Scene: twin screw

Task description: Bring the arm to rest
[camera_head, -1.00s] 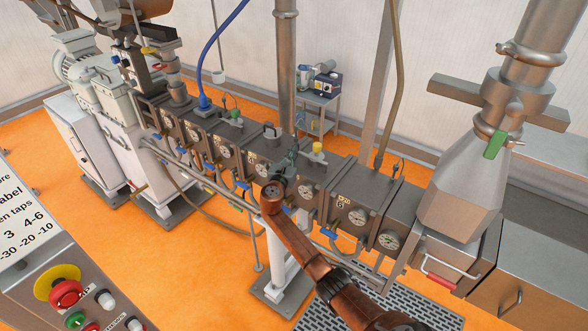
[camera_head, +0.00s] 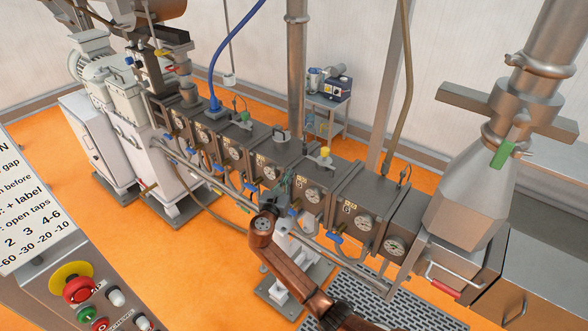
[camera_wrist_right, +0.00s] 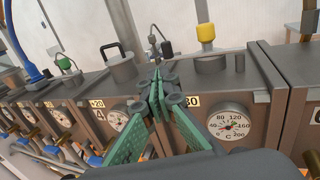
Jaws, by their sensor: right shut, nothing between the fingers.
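My right arm (camera_head: 290,272), reddish brown, reaches in from the bottom of the head view. My right gripper (camera_head: 283,190) is in front of the middle of the barrel row. In the right wrist view the gripper (camera_wrist_right: 160,90) has its green-padded fingers together with nothing between them. It points at a grey barrel block (camera_wrist_right: 258,100) with a round dial (camera_wrist_right: 229,125); whether it touches the block I cannot tell. My left gripper is not in view.
The extruder barrel (camera_head: 340,185) crosses the view, with pipes and blue-handled taps along its front. A control panel (camera_head: 65,250) with a red button (camera_head: 79,289) is at lower left. A silver hopper-shaped housing (camera_head: 468,205) stands right. A small cart (camera_head: 325,115) is behind.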

